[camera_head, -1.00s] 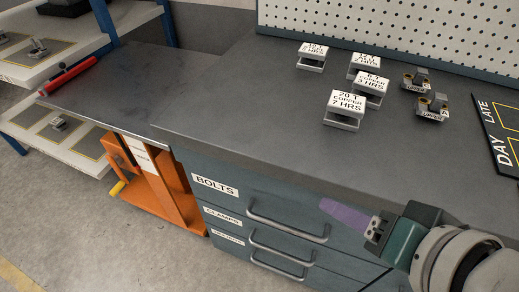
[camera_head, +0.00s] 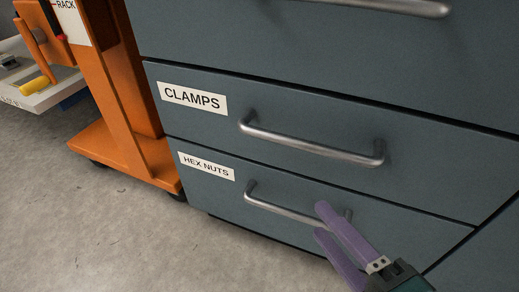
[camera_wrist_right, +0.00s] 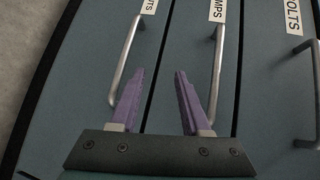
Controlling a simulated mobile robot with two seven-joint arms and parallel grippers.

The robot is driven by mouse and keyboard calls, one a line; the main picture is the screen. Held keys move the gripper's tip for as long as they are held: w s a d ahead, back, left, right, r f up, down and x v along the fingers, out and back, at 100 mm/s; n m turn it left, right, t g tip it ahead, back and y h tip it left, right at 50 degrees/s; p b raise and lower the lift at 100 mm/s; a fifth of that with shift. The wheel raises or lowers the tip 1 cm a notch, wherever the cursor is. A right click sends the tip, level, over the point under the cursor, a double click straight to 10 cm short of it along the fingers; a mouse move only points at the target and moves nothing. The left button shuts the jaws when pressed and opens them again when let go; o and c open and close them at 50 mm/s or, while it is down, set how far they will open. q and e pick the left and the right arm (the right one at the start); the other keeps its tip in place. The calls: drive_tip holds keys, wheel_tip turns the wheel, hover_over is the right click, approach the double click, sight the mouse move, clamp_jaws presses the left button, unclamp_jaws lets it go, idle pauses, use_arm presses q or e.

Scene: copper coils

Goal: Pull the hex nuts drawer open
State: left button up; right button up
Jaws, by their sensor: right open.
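The hex nuts drawer (camera_head: 215,193) is the lowest of the labelled drawers, and its dark front is flush with the cabinet. Its metal bar handle (camera_head: 275,208) runs across the front; part of it is hidden behind a purple finger. My right gripper (camera_head: 321,220) is open and empty near the handle's right end. In the right wrist view the gripper (camera_wrist_right: 160,73) has the hex nuts handle (camera_wrist_right: 125,65) just left of its left finger. Nothing shows between the fingertips except drawer front. I cannot tell whether a finger touches the handle. My left gripper is not in view.
The clamps drawer (camera_head: 270,120) is directly above, shut; its handle (camera_wrist_right: 216,75) is right of my right finger in the wrist view. An orange stand (camera_head: 115,150) is left of the cabinet. The floor (camera_head: 100,225) in front is clear.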

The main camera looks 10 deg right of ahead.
drive_tip(key=m+b, duration=0.1)
drive_tip(key=b, duration=0.4)
approach(290, 216)
drive_tip(key=f, duration=0.1)
drive_tip(key=shift+t, duration=0.4)
drive_tip(key=b+x, duration=0.5)
drive_tip(key=x, duration=0.5)
drive_tip(key=shift+w+a, duration=0.1)
drive_tip(key=shift+w, duration=0.35)
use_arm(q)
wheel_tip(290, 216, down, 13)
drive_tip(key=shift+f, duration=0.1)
use_arm(e)
clamp_jaws()
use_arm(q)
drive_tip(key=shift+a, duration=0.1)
